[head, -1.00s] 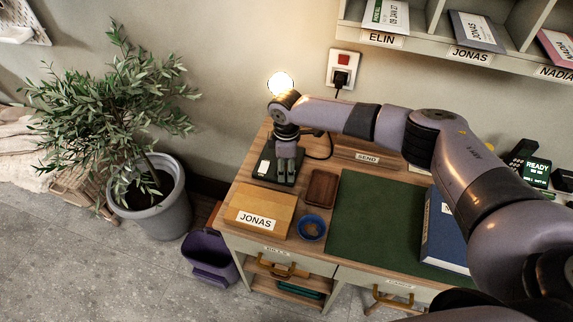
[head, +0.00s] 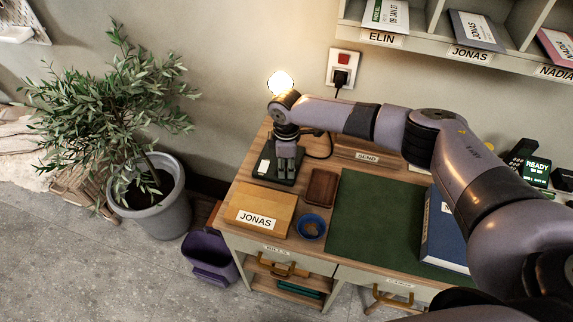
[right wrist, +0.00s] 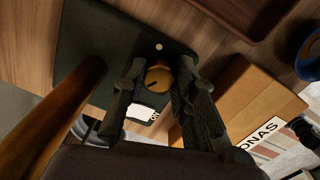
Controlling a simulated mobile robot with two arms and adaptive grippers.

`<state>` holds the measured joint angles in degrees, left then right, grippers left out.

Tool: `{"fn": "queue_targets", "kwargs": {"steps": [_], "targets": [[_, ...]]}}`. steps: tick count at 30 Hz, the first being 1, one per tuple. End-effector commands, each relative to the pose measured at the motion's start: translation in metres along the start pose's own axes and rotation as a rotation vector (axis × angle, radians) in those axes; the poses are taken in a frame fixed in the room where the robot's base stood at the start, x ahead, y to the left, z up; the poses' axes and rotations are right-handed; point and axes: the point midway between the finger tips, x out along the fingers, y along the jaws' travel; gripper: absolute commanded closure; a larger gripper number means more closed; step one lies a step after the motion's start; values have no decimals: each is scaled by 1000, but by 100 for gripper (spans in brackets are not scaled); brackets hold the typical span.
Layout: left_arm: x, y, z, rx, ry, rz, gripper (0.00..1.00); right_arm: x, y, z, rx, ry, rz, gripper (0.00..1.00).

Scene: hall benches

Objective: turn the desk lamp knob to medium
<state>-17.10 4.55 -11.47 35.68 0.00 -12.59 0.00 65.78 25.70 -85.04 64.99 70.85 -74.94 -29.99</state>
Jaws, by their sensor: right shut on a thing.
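The desk lamp's bulb (head: 281,82) glows at the wall, partly hidden behind my right arm. Its dark base (head: 262,168) stands on the desk's left back corner. In the right wrist view the base (right wrist: 85,50) carries a round brass-coloured knob (right wrist: 158,78) with a dark pointer mark. A pale dot is beside the knob, and a white label, partly hidden, lies below it. My right gripper (head: 286,170) points down over the base. In the wrist view its fingers (right wrist: 161,75) are shut on the knob, one on each side. My left gripper is not in view.
A wooden box (head: 280,205) labelled JONAS, a blue bowl (head: 323,226) and a brown tray (head: 322,188) sit close to the lamp base. A green mat (head: 380,225) and a blue binder (head: 445,240) lie to the right. A potted plant (head: 150,215) stands on the floor left.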

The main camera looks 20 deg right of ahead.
Motion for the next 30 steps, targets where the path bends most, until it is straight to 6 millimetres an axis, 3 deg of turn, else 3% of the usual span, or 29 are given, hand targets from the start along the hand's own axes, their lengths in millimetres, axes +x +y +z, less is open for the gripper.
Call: {"fn": "queue_targets", "kwargs": {"steps": [14, 30], "targets": [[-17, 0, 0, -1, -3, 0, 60, -3, -1, 0, 127, -4, -3, 100], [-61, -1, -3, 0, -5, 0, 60, -4, -1, -2, 613, -18, -3, 100]]}}
